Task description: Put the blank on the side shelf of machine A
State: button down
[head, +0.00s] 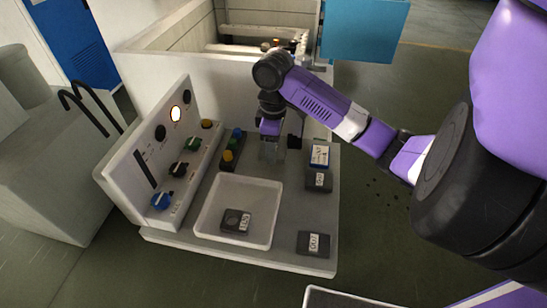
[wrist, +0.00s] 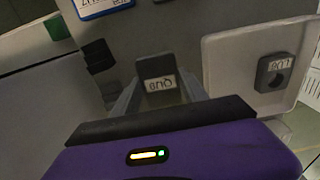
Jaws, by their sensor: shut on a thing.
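In the head view the held block is hard to make out between the fingers. I cannot tell whether it touches the shelf. No marking that names machine A is readable.
A white tray (head: 205,215) on the shelf holds another labelled dark block (head: 235,221). Labelled dark blocks (head: 319,181) (head: 314,243) and a blue-edged card (head: 319,156) lie along the right. A panel with knobs (head: 160,150) stands left. Bare shelf shows between tray and right-hand blocks.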

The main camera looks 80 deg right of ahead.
jog(key=shift+f, duration=1.95)
jog(key=shift+f, duration=0.1)
jog(key=c, duration=0.6)
grip_release()
notch_tip(320, 180, up, 12)
jog(key=shift+r, duration=0.1)
jog(key=shift+w, duration=0.1)
